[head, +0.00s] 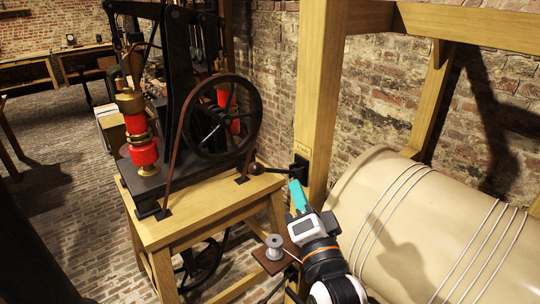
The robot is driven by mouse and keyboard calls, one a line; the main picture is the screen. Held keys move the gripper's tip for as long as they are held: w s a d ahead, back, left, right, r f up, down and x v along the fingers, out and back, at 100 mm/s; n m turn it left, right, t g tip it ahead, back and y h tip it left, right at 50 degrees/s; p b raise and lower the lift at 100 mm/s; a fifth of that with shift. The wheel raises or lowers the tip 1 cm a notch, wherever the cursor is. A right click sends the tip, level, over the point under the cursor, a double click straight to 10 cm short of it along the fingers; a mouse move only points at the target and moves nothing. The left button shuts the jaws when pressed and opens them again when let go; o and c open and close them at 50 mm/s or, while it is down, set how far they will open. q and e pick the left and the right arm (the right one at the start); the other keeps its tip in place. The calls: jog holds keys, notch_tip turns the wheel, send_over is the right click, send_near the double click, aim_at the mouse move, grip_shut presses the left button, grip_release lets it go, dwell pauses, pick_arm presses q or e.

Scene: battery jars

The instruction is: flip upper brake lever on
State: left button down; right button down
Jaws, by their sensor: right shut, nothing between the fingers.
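The upper brake lever (274,171) is a black arm with a round dark knob at its left end. It sticks out to the left, roughly level, from a black mounting plate (301,166) on the wooden post. A small label plate sits above the mount. My right gripper (296,186) has teal fingers, shut and empty, pointing up just below the lever's mount. Whether the fingertips touch the lever I cannot tell. My left gripper is not in view.
A wooden table (190,222) with a black wheeled machine (219,118) stands left of the post. A small shelf with a metal spool (274,247) sits left of my right wrist. A large cream drum (430,225) fills the right side. A brick wall is behind.

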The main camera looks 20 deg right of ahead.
jog(key=shift+r, duration=0.1)
notch_tip(320, 180, up, 3)
jog(key=p, duration=0.1)
send_over(276, 170)
jog(key=s, duration=0.3)
jog(key=a+f+b, duration=0.2)
jog(key=shift+s+a+f+b, duration=0.2)
jog(key=shift+a+f+b, duration=0.1)
jog(key=shift+b, duration=0.05)
jog(key=shift+f, duration=0.1)
